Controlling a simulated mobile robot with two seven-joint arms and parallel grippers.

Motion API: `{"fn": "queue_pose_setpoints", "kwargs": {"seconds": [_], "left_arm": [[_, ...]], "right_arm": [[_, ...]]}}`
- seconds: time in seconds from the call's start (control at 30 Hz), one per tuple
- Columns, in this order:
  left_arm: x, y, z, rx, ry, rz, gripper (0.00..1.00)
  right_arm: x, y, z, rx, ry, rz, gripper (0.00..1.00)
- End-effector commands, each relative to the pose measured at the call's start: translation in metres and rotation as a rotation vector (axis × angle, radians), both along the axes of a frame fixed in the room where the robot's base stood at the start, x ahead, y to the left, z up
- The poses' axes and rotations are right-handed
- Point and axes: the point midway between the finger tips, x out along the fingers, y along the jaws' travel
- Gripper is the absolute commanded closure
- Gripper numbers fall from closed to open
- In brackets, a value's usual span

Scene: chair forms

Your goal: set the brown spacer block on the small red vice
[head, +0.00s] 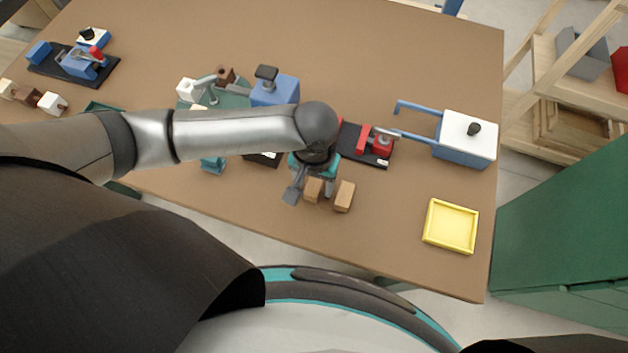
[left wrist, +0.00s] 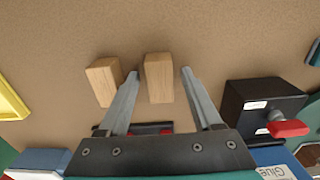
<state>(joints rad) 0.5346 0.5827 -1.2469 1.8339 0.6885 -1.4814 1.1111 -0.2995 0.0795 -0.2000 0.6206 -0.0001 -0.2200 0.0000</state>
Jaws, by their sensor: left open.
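Two light brown wooden blocks lie side by side on the table: a left one (head: 313,190) and a right one (head: 344,197). I cannot tell which is the spacer block. My left gripper (head: 311,193) is open and points down at the left one. In the left wrist view that block (left wrist: 159,78) shows between the open fingers (left wrist: 160,72), with a gap to each; the other block (left wrist: 103,82) is outside them. The small red vice (head: 379,142) stands on a black base behind the blocks, partly hidden by my arm. My right gripper does not show.
A yellow tray (head: 451,226) lies at the right front. A white and blue box (head: 465,138) with blue handles stands right of the vice. A blue device (head: 274,90) is behind my arm. The table between blocks and tray is clear.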

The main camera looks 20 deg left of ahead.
Motion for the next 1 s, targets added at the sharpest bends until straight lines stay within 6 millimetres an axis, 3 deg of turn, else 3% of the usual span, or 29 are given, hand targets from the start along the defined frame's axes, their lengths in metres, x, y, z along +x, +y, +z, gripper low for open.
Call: {"fn": "queue_pose_setpoints", "kwargs": {"seconds": [0.53, 0.7, 1.0], "left_arm": [[0.0, 0.0, 0.104, -0.002, -0.001, 0.0, 0.34], [0.0, -0.001, 0.119, -0.002, 0.0, 0.0, 0.34], [0.0, 0.0, 0.12, -0.001, 0.001, 0.001, 0.34]], "right_arm": [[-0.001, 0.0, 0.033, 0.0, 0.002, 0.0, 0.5], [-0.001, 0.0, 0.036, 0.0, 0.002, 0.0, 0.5], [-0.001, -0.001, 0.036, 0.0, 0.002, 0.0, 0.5]]}}
